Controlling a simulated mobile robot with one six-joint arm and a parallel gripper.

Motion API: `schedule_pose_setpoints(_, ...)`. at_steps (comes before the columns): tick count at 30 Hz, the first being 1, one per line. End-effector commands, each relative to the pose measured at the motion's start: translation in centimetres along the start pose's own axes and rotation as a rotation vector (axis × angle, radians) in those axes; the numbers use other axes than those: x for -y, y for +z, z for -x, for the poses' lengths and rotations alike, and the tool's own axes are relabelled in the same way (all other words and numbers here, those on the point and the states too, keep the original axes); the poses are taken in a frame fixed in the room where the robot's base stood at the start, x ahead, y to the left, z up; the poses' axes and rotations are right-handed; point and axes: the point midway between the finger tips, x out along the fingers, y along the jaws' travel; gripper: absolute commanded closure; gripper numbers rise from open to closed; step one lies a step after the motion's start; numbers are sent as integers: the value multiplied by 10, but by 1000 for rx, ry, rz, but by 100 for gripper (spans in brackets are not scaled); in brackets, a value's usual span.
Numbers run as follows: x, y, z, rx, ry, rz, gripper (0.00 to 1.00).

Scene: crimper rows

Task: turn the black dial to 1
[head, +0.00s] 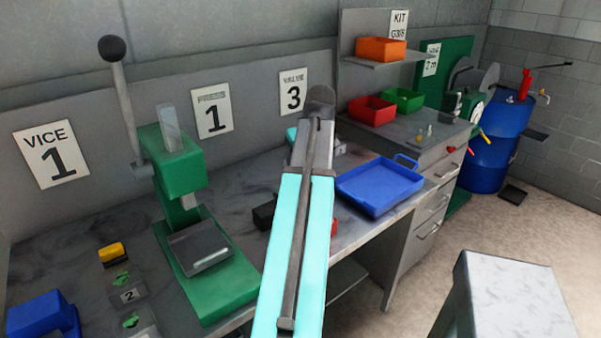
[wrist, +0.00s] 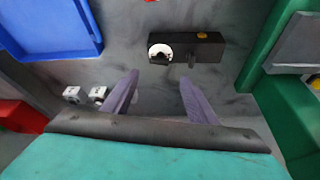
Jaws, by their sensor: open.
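A black box (wrist: 208,50) lies on the grey bench in the wrist view, ahead of my fingertips. On its left end is a round white face with a dark middle, which looks like the dial (wrist: 160,54); its markings and setting are too small to read. A small grey peg stands beside the face, and a yellow button is on the box. My gripper (wrist: 159,78) is open and empty, with its fingers apart and short of the box. In the head view the black box (head: 263,215) shows partly, left of my arm, which hides my fingertips and the dial.
A green press (head: 205,270) with a tall lever stands left of the box. A blue tray (head: 378,188) lies right of my arm. Small white blocks (wrist: 97,93) and a red thing (wrist: 18,115) are at the left in the wrist view.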

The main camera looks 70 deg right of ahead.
Motion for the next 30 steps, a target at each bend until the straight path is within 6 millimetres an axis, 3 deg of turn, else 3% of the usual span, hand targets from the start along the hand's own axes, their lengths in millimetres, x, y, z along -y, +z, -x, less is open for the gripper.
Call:
schedule_pose_setpoints(10, 0, 0, 27, -2, 1, 0, 47)
schedule_pose_setpoints(30, 0, 0, 29, 0, 0, 0, 47)
